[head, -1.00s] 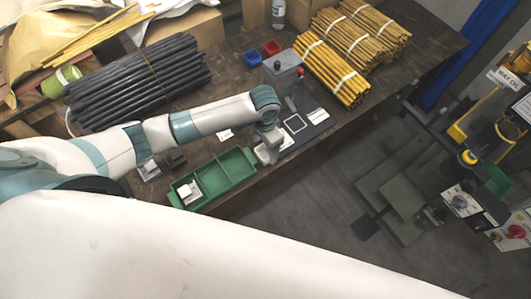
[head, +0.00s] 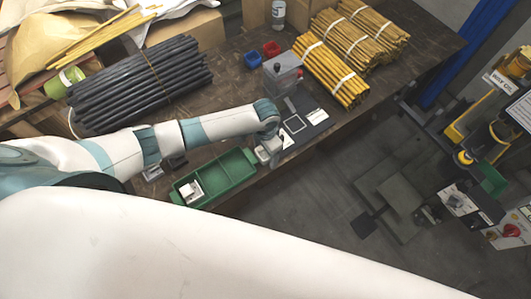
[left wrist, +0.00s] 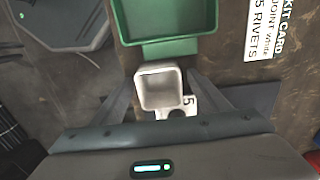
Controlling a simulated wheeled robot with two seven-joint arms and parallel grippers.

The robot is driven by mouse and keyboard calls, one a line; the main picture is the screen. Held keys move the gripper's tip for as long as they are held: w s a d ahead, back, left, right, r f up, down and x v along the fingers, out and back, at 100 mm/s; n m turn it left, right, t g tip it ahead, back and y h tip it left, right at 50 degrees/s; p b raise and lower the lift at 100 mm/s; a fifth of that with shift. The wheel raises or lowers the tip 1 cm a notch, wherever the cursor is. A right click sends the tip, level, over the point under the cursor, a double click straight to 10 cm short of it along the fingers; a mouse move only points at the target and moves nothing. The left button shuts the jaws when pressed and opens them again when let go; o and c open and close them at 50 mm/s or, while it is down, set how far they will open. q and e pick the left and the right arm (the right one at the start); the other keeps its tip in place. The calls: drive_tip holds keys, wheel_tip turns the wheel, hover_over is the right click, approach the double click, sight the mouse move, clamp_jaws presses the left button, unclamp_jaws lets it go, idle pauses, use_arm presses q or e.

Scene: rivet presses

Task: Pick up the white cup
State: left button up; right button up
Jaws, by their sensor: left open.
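The white cup (left wrist: 160,88) is a small, square, open-topped cup. In the left wrist view it stands just below the green tray's end (left wrist: 168,48), between the two fingers of my open left gripper (left wrist: 162,82). A gap to the fingers is hard to judge. In the head view the cup (head: 263,154) shows at the tray's right end, partly hidden by my left gripper (head: 270,156), which points down over it. My right gripper is not in view.
The green tray (head: 238,180) holds a white block (head: 190,190) at its left end. A grey press (head: 281,75) stands behind my gripper. Black rods (head: 140,82) and yellow rod bundles (head: 330,70) lie farther back. The table's front edge is close; floor lies beyond.

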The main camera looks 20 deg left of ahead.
sight(266, 156)
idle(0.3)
use_arm(q)
drive_tip(key=c, duration=1.1)
drive_tip(key=shift+r, duration=0.1)
drive_tip(key=shift+r+b, duration=0.4)
drive_tip(key=shift+r, duration=0.4)
wheel_tip(266, 156, up, 2)
drive_tip(key=shift+d+r+b, duration=0.15)
drive_tip(key=shift+b, duration=0.35)
drive_tip(key=shift+w+d+r+b, duration=0.2)
drive_tip(key=shift+d+r+b, duration=0.4)
drive_tip(key=shift+d+r, duration=0.95)
drive_tip(key=shift+w+d+r+b, duration=0.25)
drive_tip(key=shift+d+r+b, duration=0.5)
drive_tip(key=shift+d, duration=1.5)
drive_tip(key=shift+w+d+r+b, duration=0.2)
drive_tip(key=shift+d+r+b, duration=0.3)
drive_tip(key=shift+d+r, duration=1.05)
drive_tip(key=shift+d+f, duration=0.35)
drive_tip(key=shift+f, duration=0.05)
